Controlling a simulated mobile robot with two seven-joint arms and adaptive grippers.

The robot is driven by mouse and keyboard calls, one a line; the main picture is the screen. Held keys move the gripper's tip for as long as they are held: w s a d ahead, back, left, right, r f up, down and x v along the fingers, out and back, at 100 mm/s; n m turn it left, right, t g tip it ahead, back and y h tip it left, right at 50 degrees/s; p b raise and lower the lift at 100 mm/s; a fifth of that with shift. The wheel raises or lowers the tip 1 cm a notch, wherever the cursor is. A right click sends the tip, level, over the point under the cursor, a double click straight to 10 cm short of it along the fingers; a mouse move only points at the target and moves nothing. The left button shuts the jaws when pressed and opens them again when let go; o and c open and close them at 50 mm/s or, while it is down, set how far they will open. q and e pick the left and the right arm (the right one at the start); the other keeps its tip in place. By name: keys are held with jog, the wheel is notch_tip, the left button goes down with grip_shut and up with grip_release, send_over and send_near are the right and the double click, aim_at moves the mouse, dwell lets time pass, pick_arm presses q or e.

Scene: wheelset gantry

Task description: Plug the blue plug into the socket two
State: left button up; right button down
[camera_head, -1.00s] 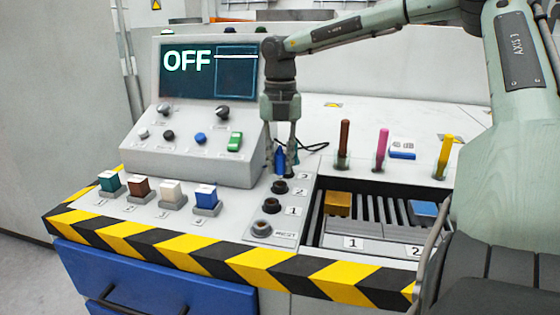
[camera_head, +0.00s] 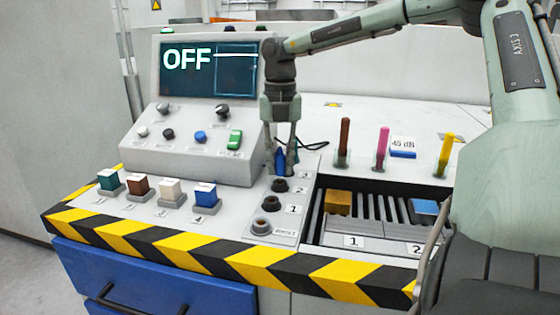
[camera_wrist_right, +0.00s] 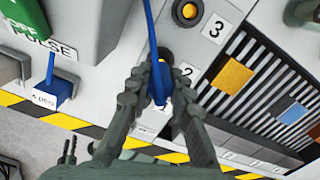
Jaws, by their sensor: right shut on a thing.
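My right gripper (camera_head: 281,172) is shut on the blue plug (camera_head: 280,161) above the column of sockets. In the right wrist view the blue plug (camera_wrist_right: 158,88) sits between the fingers (camera_wrist_right: 160,100), with its blue cable (camera_wrist_right: 150,25) running up. Socket two (camera_head: 280,186) is a dark round socket just below the fingertips in the head view. In the wrist view it is partly covered by the plug, beside the label 2 (camera_wrist_right: 187,72). I cannot tell whether the plug's tip touches it. My left gripper is not in view.
Socket one (camera_head: 272,205) and the preset socket (camera_head: 262,226) lie nearer the front edge. Socket three (camera_wrist_right: 187,12) shows in the wrist view. The sloped console (camera_head: 205,150) stands left; its screen reads OFF. A slotted recess (camera_head: 378,208) and upright coloured handles (camera_head: 382,148) are right.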

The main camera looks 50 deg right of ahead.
jog(key=shift+f+b, duration=0.65)
jog(key=shift+f, duration=0.25)
jog(key=c, duration=1.3)
grip_release()
notch_tip(320, 180, up, 12)
